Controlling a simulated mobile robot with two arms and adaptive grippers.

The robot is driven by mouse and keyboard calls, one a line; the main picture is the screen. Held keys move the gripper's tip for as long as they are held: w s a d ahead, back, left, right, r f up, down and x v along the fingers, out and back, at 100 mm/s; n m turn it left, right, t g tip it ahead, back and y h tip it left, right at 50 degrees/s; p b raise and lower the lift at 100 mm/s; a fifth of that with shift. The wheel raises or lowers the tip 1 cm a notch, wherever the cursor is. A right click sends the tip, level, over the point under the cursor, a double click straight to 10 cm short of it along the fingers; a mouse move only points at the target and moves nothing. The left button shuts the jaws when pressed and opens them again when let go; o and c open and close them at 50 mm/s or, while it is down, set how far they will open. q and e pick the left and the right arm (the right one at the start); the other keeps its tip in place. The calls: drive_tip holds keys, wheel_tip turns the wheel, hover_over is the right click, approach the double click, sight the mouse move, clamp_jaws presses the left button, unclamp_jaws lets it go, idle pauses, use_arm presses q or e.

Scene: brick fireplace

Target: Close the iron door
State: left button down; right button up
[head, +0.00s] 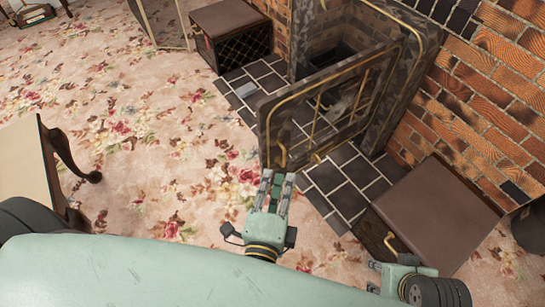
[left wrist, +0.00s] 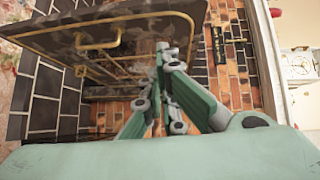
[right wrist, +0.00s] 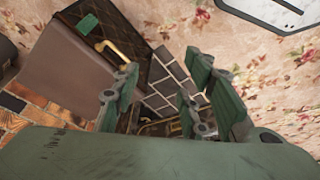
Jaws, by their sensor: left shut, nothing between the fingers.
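The iron door (head: 268,131), dark mottled metal with brass trim and bars, stands swung out from the fireplace opening in the head view. Its small brass handle (head: 283,155) is near the free edge. My left gripper (head: 278,177) is shut and empty, just in front of that edge; whether it touches the door I cannot tell. In the left wrist view the door's handle (left wrist: 98,42) is left of the fingers. My right gripper (head: 377,274) is low at the right of the head view, beside a brown-topped box. Its fingers (right wrist: 160,85) are spread and empty.
The brown-topped box (head: 437,208) with a brass handle stands right of the tiled hearth (head: 328,178). A similar box (head: 229,30) is at the back left. A wooden table (head: 25,165) is at left. Floral carpet (head: 130,110) is open between.

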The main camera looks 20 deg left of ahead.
use_arm(q)
drive_tip(key=w+a+r+p, duration=0.2)
drive_tip(key=w+a+r, duration=0.1)
drive_tip(key=w, duration=0.8)
drive_tip(key=shift+w+a+t, duration=0.4)
drive_tip(key=shift+a, duration=0.45)
use_arm(e)
drive_tip(key=shift+r, duration=0.25)
use_arm(q)
drive_tip(key=shift+a, duration=0.15)
